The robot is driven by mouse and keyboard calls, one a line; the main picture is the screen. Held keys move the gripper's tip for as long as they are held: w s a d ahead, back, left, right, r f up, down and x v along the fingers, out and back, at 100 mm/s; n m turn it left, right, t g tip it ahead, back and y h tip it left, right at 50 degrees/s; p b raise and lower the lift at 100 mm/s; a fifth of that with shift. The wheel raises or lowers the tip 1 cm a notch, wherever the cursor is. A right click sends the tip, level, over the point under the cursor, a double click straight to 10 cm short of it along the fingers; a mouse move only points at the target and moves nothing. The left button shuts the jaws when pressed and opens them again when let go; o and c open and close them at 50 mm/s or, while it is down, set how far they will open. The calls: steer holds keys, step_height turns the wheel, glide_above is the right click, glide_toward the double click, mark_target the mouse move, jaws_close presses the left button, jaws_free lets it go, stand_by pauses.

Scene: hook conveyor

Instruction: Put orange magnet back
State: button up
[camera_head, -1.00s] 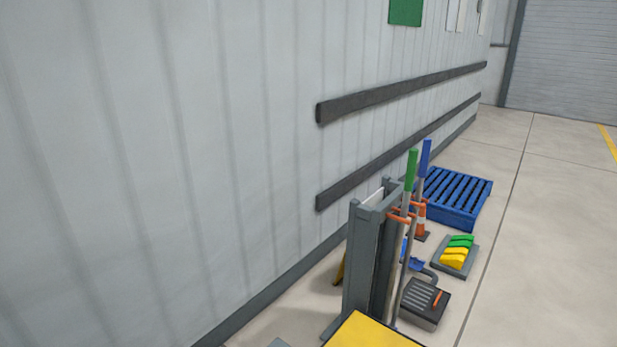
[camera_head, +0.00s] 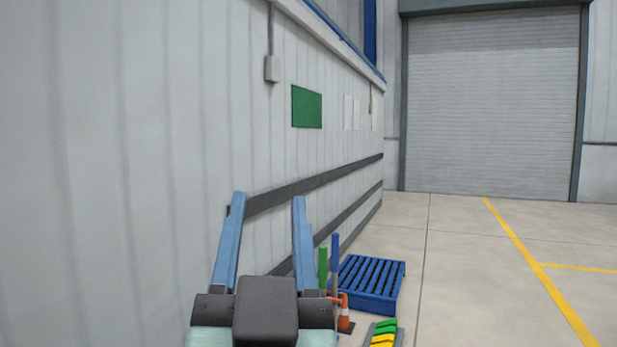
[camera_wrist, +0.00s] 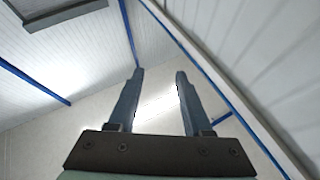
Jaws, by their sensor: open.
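My gripper (camera_head: 268,205) is raised in the lower middle of the head view, in front of the ribbed grey wall. Its two blue fingers are apart and nothing is between them. The wrist view also shows the empty, open gripper (camera_wrist: 158,80), with the ceiling and upper walls behind it. I cannot make out an orange magnet in either current view.
A blue pallet (camera_head: 368,280) stands on the floor by the wall. Dark rails (camera_head: 345,166) run along the wall. Open floor lies to the right.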

steer(key=s+d+r+t+h, duration=0.2)
steer(key=s+d+r+t, duration=0.1)
steer(key=s+r, duration=0.3)
steer(key=shift+s+d+r+t, duration=0.3)
steer(key=shift+s+r, duration=0.1)
steer(key=shift+r, duration=0.55)
